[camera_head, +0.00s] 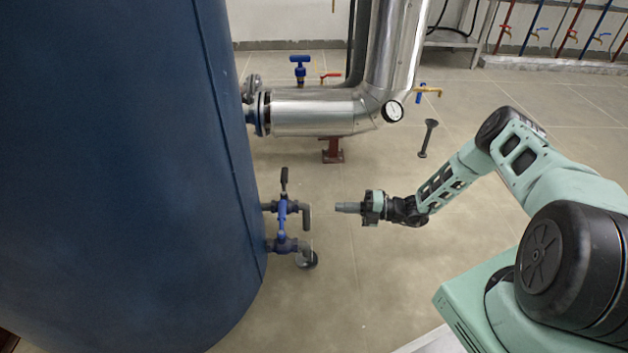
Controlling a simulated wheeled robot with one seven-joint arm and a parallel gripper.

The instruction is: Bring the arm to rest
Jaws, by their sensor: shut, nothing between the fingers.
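My gripper (347,207) is in the middle of the head view, at the end of my green and black arm. It points left, its fingers are shut, and nothing shows between them. The arm reaches in from the right, bent at a high elbow. The gripper is to the right of a small blue valve assembly (282,215) with a dark upright handle (284,178). A gap separates the fingertips from the grey elbow pipe (307,217) of that assembly.
A large dark blue tank (120,170) fills the left. A silver pipe (310,110) with a gauge (393,111) and a blue-handled valve (299,68) runs behind the gripper. A dark stand (428,138) is on the floor. Tiled floor (370,290) in front is clear.

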